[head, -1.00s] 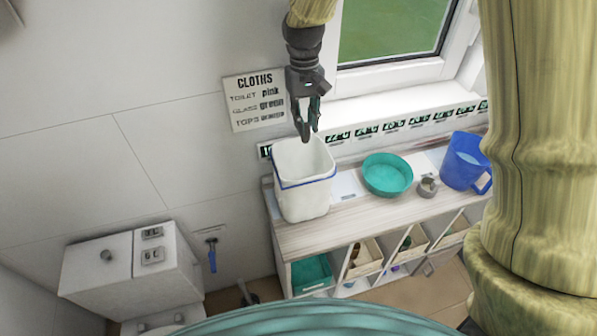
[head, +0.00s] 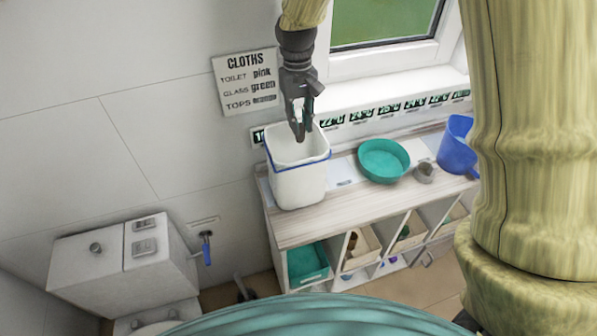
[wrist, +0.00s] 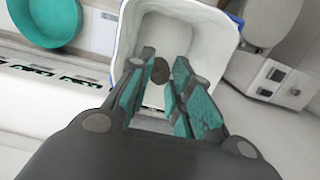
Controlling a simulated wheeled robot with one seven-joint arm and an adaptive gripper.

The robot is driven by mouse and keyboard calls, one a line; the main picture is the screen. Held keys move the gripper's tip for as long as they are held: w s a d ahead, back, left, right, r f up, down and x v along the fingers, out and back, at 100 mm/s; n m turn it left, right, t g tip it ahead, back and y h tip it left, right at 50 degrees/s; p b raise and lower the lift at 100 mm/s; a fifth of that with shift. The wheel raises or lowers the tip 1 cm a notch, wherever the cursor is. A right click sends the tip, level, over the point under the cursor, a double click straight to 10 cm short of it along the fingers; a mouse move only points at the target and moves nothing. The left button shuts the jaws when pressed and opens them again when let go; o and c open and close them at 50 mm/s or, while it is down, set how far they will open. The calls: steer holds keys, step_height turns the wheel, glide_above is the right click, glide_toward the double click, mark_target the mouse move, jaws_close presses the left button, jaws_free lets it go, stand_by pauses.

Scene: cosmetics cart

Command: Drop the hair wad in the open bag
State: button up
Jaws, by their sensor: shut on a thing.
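The open bag is a white, square-mouthed liner or bin (head: 299,186) with a blue line around its rim, upright on the shelf top. In the wrist view its white inside (wrist: 212,40) shows below the fingers. My gripper (head: 300,132) points down over its mouth, the fingertips at about rim level or slightly inside; the exact depth is hard to tell. In the wrist view my gripper (wrist: 160,82) has its teal-padded fingers closed on a small dark brown hair wad (wrist: 160,69).
A teal bowl (head: 384,160), a small grey object (head: 424,172) and a blue jug (head: 457,147) stand right of the bag on the shelf unit (head: 345,216). The wall and window sill (head: 395,97) are close behind. A toilet cistern (head: 110,255) is at lower left.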

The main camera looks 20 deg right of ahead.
steer(key=o, duration=0.6)
steer(key=shift+o, duration=0.8)
steer(key=shift+s+r, duration=0.1)
steer(key=shift+s, duration=0.05)
steer(key=shift+w, duration=0.2)
steer(key=shift+r, duration=0.35)
step_height(320, 180, up, 11)
steer(key=w, duration=0.1)
steer(key=shift+w+d, duration=0.1)
